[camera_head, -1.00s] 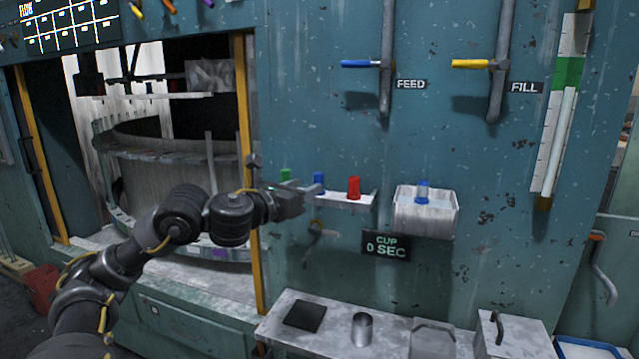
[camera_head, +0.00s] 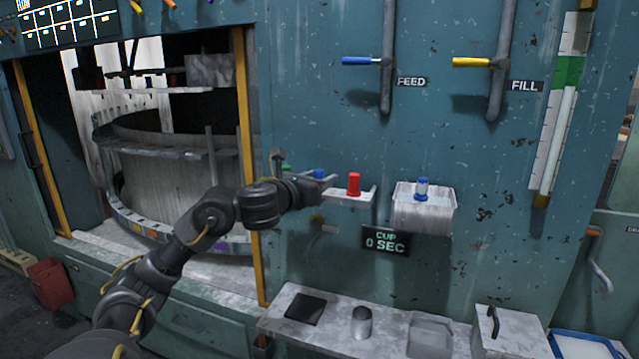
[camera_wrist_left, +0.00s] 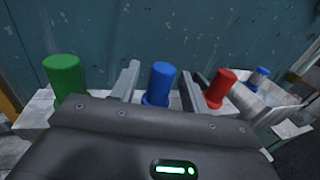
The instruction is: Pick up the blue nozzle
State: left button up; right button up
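The blue nozzle (camera_head: 320,174) stands upright on a small wall shelf (camera_head: 352,198), between a green nozzle (camera_head: 287,169) and a red nozzle (camera_head: 354,184). In the head view my left gripper (camera_head: 328,182) is at the shelf and partly hides the blue nozzle. In the left wrist view the blue nozzle (camera_wrist_left: 160,84) stands between the two spread fingers of my left gripper (camera_wrist_left: 158,86), with a visible gap on each side. The green nozzle (camera_wrist_left: 66,88) is left of the fingers and the red nozzle (camera_wrist_left: 220,88) is right of them. My right gripper is not in view.
A white cup holder (camera_head: 425,212) with another blue piece (camera_head: 422,188) in it hangs right of the shelf. A lower ledge (camera_head: 385,335) holds a dark pad, a metal cup and boxes. FEED and FILL levers are above.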

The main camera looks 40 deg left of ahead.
pick_arm(q)
grip_shut()
jog(key=shift+r+p, duration=1.05)
jog(key=shift+r, duration=3.9)
